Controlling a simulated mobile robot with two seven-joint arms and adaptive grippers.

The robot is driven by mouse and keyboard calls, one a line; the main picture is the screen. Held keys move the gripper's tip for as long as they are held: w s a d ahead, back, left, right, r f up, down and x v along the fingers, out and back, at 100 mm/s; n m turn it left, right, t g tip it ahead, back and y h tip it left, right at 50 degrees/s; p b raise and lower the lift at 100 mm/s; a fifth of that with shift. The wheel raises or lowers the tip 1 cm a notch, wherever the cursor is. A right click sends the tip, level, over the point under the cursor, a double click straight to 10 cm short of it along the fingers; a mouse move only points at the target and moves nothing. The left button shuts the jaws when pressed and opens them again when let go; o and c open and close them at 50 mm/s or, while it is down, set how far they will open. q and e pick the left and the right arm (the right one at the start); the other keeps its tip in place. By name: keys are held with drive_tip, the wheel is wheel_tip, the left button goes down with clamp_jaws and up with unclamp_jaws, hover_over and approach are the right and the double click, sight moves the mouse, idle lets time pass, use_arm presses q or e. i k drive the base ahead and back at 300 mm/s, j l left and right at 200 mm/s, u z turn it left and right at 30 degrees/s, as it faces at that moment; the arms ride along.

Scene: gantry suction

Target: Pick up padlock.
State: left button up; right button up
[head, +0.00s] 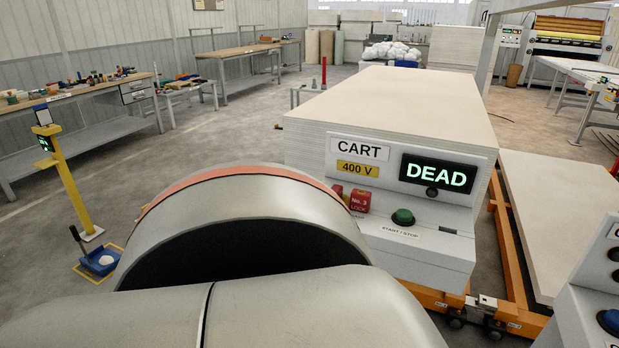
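A small red block marked "No. 3 LOCK" (359,202), which looks like the padlock, is on the front of the white cart control box (455,262). It sits left of the green start/stop button (402,217). Another small red piece (337,190) shows just left of it, partly hidden by my arm link in the foreground. I cannot make out a shackle or how the red block is attached. The box display (437,174) reads "DEAD". Neither gripper is in view.
A stack of pale boards (405,100) stands behind the control box. Orange rails (508,240) and a low board (560,210) lie to the right. Another button box (590,290) is at the lower right. A yellow post (70,185) stands left. Workbenches (75,95) line the left wall.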

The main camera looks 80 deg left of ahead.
sight(361, 200)
drive_tip(key=u, duration=1.6)
